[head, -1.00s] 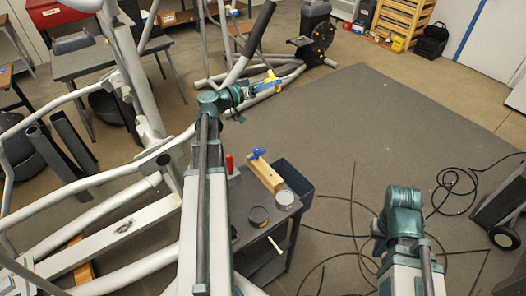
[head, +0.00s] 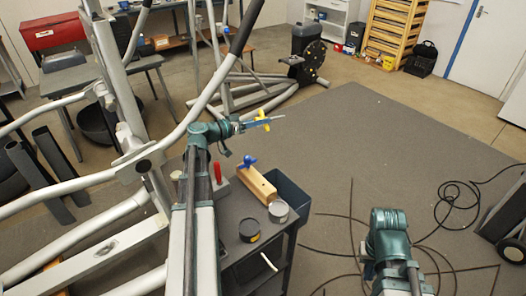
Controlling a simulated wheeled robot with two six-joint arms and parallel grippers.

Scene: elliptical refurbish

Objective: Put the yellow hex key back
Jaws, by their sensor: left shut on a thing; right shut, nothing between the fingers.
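The yellow hex key (head: 264,120) is a yellow T-handle with a thin grey shaft that points right. My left gripper (head: 250,124) is shut on its handle and holds it in the air, above and beyond the tool cart. The wooden holder block (head: 262,188) stands on the cart top, below the held key. A blue-handled key (head: 248,160) stands in the block near its far end. The block's holes are too small to make out. My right arm shows at the lower right, but its gripper fingers are hidden.
The dark cart (head: 230,256) carries a silver round tin (head: 279,211), a black round tin (head: 249,229) and a red-handled tool (head: 217,172). A dark bin (head: 289,191) hangs at its right side. The elliptical's grey frame (head: 110,205) fills the left. Open floor lies right.

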